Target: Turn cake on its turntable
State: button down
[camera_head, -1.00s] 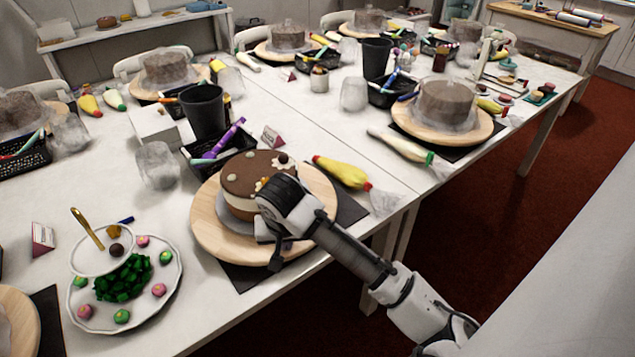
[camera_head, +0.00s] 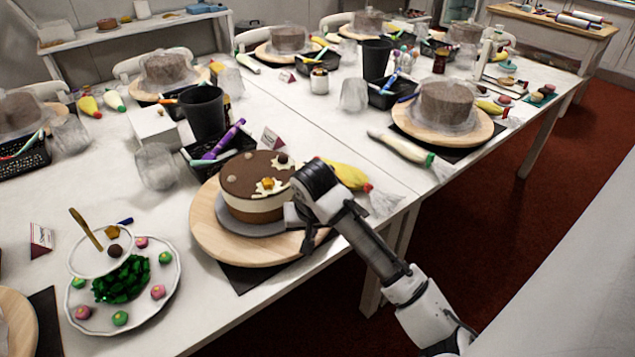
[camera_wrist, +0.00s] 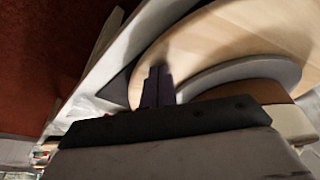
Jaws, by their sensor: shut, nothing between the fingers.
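The cake (camera_head: 254,186) has a brown top, a cream band, and pale and yellow decorations. It stands upright on a grey board (camera_head: 237,222) on the round wooden turntable (camera_head: 212,235). My gripper (camera_head: 306,240) is at the right side of the turntable, close to its rim; its jaws are shut and empty. In the wrist view the dark fingertips (camera_wrist: 157,85) show over the wooden turntable (camera_wrist: 215,45) near its edge, beside the grey board (camera_wrist: 245,75). I cannot tell whether they touch the wood. My wrist hides the turntable's right part.
A yellow piping bag (camera_head: 345,175) lies behind my wrist. A black tool basket (camera_head: 217,148) and black cup (camera_head: 204,110) stand behind the cake. A plate of sweets (camera_head: 165,270) is at the left. Another cake (camera_head: 447,103) stands at the right.

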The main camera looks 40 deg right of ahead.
jog(key=shift+w+d, duration=0.35)
jog(key=shift+d, duration=0.65)
jog(key=shift+w+d, duration=0.4)
jog(key=shift+d, duration=0.6)
jog(key=shift+w+d, duration=0.35)
jog(key=shift+d, duration=0.65)
jog(key=shift+r, duration=0.1)
jog(key=shift+r+p, duration=1.3)
notch_tip(320, 180, up, 6)
jog(key=p, duration=0.5)
